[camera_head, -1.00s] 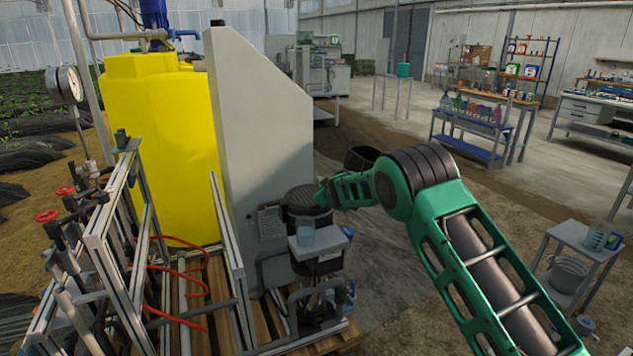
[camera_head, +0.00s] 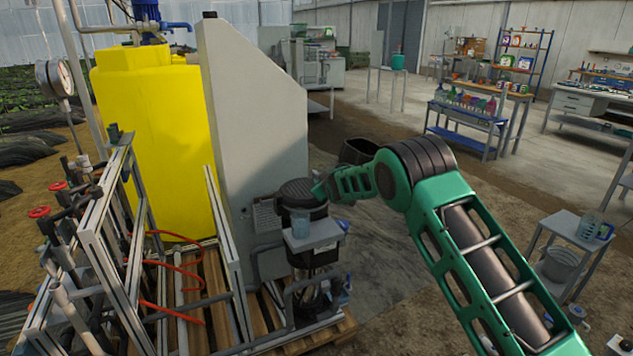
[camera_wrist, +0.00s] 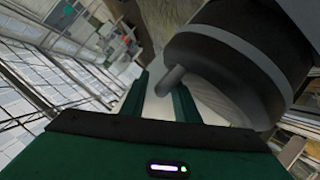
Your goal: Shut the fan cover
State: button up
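The fan cover (camera_head: 300,191) looks to be the round, dark, ribbed cap at the top of the pump motor (camera_head: 316,258), beside the grey cabinet. I cannot tell whether it is tilted or seated. My gripper (camera_head: 322,192) is at the right edge of this cap. In the wrist view a large dark round body (camera_wrist: 225,70), likely the cover, fills the upper right. A short grey peg (camera_wrist: 170,80) sticks out from it towards the gap between my fingers. My gripper (camera_wrist: 160,95) has its two green fingers apart; contact with the peg is not clear.
The tall grey cabinet (camera_head: 252,120) and yellow tank (camera_head: 155,140) stand left of the motor. A metal pipe frame (camera_head: 95,240) is at front left. A small grey table (camera_head: 570,228) stands at right.

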jog(key=shift+s+f, duration=0.1)
jog(key=shift+f, duration=0.25)
jog(key=shift+s, duration=0.15)
jog(key=v, duration=1)
jog(key=shift+r, duration=0.45)
jog(key=shift+s+d, duration=0.1)
